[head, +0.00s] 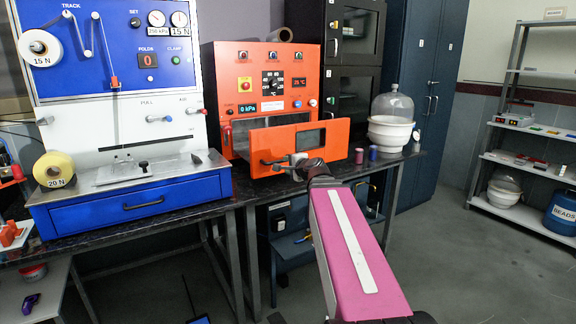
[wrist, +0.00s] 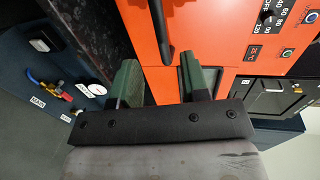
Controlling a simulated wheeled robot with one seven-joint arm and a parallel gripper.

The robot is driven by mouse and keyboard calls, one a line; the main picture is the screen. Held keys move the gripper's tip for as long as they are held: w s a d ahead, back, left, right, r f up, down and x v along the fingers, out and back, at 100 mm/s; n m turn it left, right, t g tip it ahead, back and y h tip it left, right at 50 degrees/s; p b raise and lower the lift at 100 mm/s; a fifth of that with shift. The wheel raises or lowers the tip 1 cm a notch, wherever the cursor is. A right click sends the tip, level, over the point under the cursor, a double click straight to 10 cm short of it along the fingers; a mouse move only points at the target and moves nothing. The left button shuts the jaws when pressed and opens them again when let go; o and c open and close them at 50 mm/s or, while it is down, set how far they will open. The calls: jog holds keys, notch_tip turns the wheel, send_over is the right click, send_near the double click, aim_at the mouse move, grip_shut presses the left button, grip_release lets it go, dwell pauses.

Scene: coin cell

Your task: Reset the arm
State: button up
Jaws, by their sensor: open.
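My arm (head: 355,250), with a pink and white link, reaches up to the orange machine (head: 219,80). My gripper (head: 300,160) is at the machine's orange door (head: 345,133), which stands open with a dark window in it. In the wrist view my gripper (wrist: 160,78) has its two green fingers spread apart. A black handle bar (wrist: 161,25) on the orange door lies ahead, in line with the gap between the fingers. Whether a finger touches the bar is hard to tell. Nothing is held.
A blue and white machine (head: 130,120) with tape rolls stands at left. A glass bell jar on a white base (head: 390,135) and small spools (head: 359,155) stand right of the door on the dark bench (head: 232,198). Shelves (head: 505,100) stand at far right. Floor between is clear.

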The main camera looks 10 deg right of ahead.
jog(key=shift+v, duration=0.95)
jog(key=shift+f, duration=0.1)
jog(key=s+a+f+n+g+h, duration=0.1)
jog(key=s+a+f+n+g, duration=0.2)
jog(key=f, duration=0.6)
jog(key=s+a+f+n+g, duration=0.1)
jog(key=s+f+n+g, duration=0.3)
jog(key=f, duration=0.5)
jog(key=s+a+f+n+g+h, duration=0.1)
jog(key=s+f+n+g, duration=0.25)
jog(key=f, duration=0.55)
jog(key=s+d+f+n+g+h, duration=0.1)
jog(key=s+f+n+g+h, duration=0.1)
jog(key=s+f+n+g, duration=0.2)
jog(key=s+f, duration=0.3)
jog(key=f, duration=0.1)
jog(key=shift+s+d+f+h, duration=0.2)
jog(key=shift+d+f+h, duration=0.05)
jog(key=shift+f+h, duration=0.15)
